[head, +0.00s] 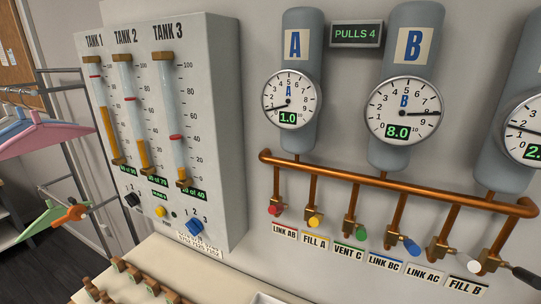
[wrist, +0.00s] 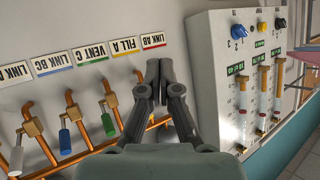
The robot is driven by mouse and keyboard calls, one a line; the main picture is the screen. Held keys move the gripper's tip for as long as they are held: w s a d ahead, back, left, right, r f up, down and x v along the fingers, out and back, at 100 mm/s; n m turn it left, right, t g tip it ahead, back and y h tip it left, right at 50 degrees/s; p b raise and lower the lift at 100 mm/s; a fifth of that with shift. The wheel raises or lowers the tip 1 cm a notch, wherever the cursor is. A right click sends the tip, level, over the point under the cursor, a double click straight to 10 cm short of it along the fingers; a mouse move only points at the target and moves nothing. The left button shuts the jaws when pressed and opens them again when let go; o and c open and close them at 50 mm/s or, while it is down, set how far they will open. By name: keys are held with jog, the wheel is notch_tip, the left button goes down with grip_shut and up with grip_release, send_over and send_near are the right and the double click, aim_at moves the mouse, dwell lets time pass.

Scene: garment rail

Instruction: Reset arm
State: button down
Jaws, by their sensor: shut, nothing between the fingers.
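My gripper (wrist: 162,72) shows in the wrist view with its two dark fingers together, shut and empty. It is in front of the wall by the copper pipe, near the LINK AB label (wrist: 153,41). The wrist view looks upside down. The gripper does not show in the head view. No part of my arm is clearly visible in the head view.
A tank panel (head: 222,120) with three gauges stands at left. Gauges A (head: 290,98) and B (head: 403,110) hang above a copper pipe (head: 400,187) with several coloured valves. A clothes rail with hangers (head: 45,138) is at far left.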

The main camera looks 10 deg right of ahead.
jog(key=s+a+r+n+p, duration=0.15)
jog(key=s+a, duration=0.25)
jog(key=a, duration=0.5)
notch_tip(320, 180, up, 23)
jog(key=d+p, duration=0.1)
jog(key=p, duration=2.2)
jog(key=shift+d+n, duration=0.15)
jog(key=shift+n, duration=0.2)
jog(key=shift+w+f, duration=0.1)
